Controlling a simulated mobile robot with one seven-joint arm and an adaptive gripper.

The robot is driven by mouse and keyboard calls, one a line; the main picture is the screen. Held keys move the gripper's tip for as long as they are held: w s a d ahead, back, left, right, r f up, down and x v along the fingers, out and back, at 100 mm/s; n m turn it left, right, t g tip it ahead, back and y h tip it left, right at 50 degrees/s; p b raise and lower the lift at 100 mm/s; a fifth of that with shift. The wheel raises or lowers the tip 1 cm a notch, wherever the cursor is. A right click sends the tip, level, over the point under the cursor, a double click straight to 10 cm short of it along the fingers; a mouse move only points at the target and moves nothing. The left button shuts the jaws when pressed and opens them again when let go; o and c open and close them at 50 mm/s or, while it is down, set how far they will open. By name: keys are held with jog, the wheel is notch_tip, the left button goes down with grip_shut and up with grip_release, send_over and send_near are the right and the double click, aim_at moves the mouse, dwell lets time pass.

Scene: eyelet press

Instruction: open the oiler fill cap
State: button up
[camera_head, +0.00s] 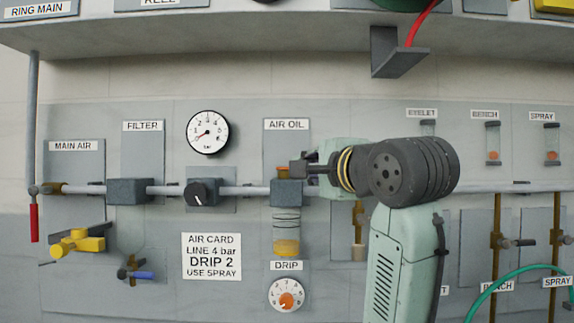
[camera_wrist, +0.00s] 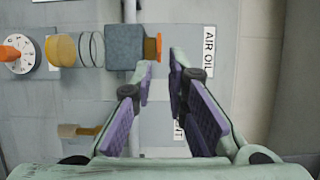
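The oiler under the AIR OIL label is a grey block (camera_head: 287,193) with a clear bowl of amber oil (camera_head: 286,246) below it. Its orange-brown fill cap (camera_head: 282,171) sits on top of the block. In the wrist view the cap (camera_wrist: 152,47) shows beside the block (camera_wrist: 124,47), with a thin orange rim. My gripper (camera_head: 302,168) comes in from the right at cap height. In the wrist view my gripper (camera_wrist: 163,58) is open and empty, with its fingertips close to the cap. I cannot tell whether a fingertip touches it.
A horizontal pipe (camera_head: 240,191) links the filter block (camera_head: 129,191), the regulator knob (camera_head: 202,194) and the oiler. The drip dial (camera_head: 288,295) is below the bowl. A pressure gauge (camera_head: 208,132) is at upper left. A dark bracket (camera_head: 398,60) hangs above my wrist.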

aim_at(286, 168)
jog(key=p+x, duration=0.2)
jog(key=x, duration=0.6)
jog(key=shift+w+p, duration=0.25)
jog(key=shift+p, duration=0.1)
jog(key=shift+a, duration=0.1)
jog(key=shift+c, duration=0.6)
grip_shut()
jog(key=shift+w, duration=0.1)
